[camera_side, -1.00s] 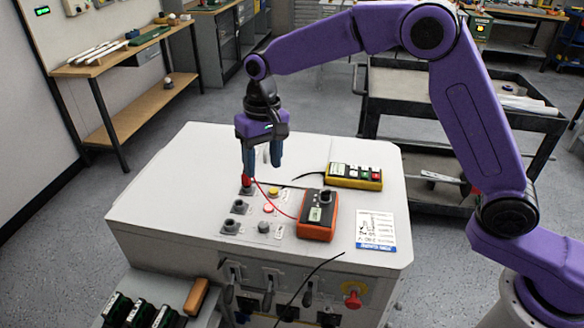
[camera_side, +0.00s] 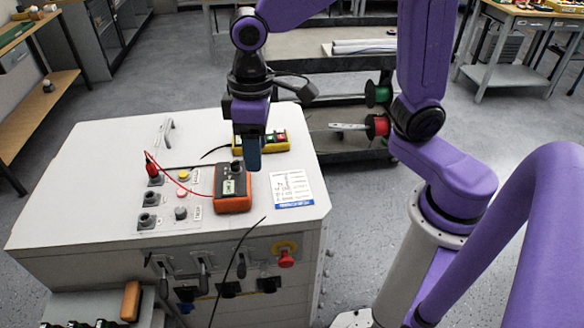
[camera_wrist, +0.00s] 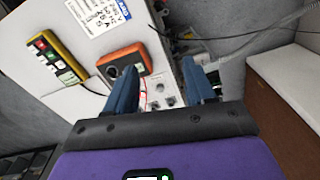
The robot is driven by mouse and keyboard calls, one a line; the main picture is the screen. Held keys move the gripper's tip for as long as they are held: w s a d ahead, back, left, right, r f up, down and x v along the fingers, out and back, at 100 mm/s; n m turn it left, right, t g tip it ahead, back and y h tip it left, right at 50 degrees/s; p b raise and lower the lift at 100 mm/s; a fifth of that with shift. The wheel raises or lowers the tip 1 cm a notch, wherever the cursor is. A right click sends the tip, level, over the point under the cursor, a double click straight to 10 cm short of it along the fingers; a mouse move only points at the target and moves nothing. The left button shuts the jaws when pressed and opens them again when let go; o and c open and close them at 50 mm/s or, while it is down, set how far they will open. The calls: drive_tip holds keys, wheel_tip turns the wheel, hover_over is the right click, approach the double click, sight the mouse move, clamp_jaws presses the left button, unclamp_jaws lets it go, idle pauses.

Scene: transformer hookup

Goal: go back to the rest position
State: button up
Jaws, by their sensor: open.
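My gripper (camera_side: 254,165) hangs above the cabinet top (camera_side: 90,165), fingers pointing down, in front of the yellow pendant in the side view. In the wrist view its two blue fingers (camera_wrist: 160,68) are apart with nothing between them. A red plug (camera_side: 151,167) stands upright at the rear socket, left of my gripper and clear of it. A red lead runs from the plug to the orange meter (camera_side: 232,203). The meter also shows in the wrist view (camera_wrist: 124,62), left of the fingers.
The yellow pendant (camera_side: 276,143) lies behind the meter, with a label card (camera_side: 292,188) to the right. Grey sockets (camera_side: 147,221) and coloured buttons are at the left. A black cable (camera_side: 237,262) hangs over the front edge. A dark cart (camera_side: 350,140) stands behind.

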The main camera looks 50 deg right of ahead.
drive_tip(key=s+d+f+n, duration=0.2)
drive_tip(key=s+d+n, duration=0.3)
drive_tip(key=s+d, duration=0.7)
drive_tip(key=s, duration=0.4)
drive_tip(key=shift+s+d+n, duration=0.25)
drive_tip(key=shift+n, duration=0.05)
idle(2.1)
